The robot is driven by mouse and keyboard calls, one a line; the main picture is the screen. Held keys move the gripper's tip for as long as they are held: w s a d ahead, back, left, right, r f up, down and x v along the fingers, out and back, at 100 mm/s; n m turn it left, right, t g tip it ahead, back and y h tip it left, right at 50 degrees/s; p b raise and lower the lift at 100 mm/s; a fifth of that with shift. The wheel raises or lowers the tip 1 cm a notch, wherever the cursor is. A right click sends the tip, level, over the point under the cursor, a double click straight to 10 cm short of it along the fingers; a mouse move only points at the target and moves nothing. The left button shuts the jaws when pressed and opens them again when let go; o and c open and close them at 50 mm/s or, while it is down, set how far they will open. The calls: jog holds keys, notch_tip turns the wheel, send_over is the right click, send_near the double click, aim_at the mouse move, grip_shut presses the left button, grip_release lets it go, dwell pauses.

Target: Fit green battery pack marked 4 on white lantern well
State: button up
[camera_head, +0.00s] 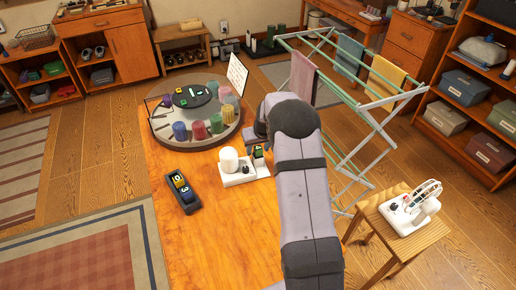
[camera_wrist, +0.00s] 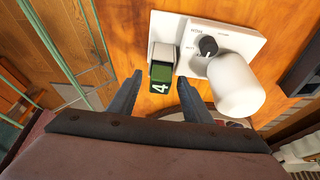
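The white lantern (camera_head: 229,160) stands on the orange table, with a white base (camera_wrist: 212,38), a dark knob and a rounded white globe (camera_wrist: 235,85). The green battery pack marked 4 (camera_wrist: 160,77) is at the small pale well (camera_wrist: 163,51) beside the knob; it also shows in the head view (camera_head: 258,152). It appears to sit in the well, but how deep I cannot tell. My gripper (camera_wrist: 158,80) is open, its two dark fingers on either side of the pack with a gap visible at each side. In the head view my arm partly hides the gripper.
A dark tray (camera_head: 191,207) with a yellow and a blue pack lies left of the lantern. A round grey stand (camera_head: 201,139) with several coloured cylinders and an upright white card (camera_head: 238,74) are behind. A drying rack (camera_head: 371,117) stands right of the table.

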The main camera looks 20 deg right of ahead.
jog(key=b+v, duration=0.2)
jog(key=v, duration=0.5)
jog(key=shift+r, duration=0.2)
dwell(0.9)
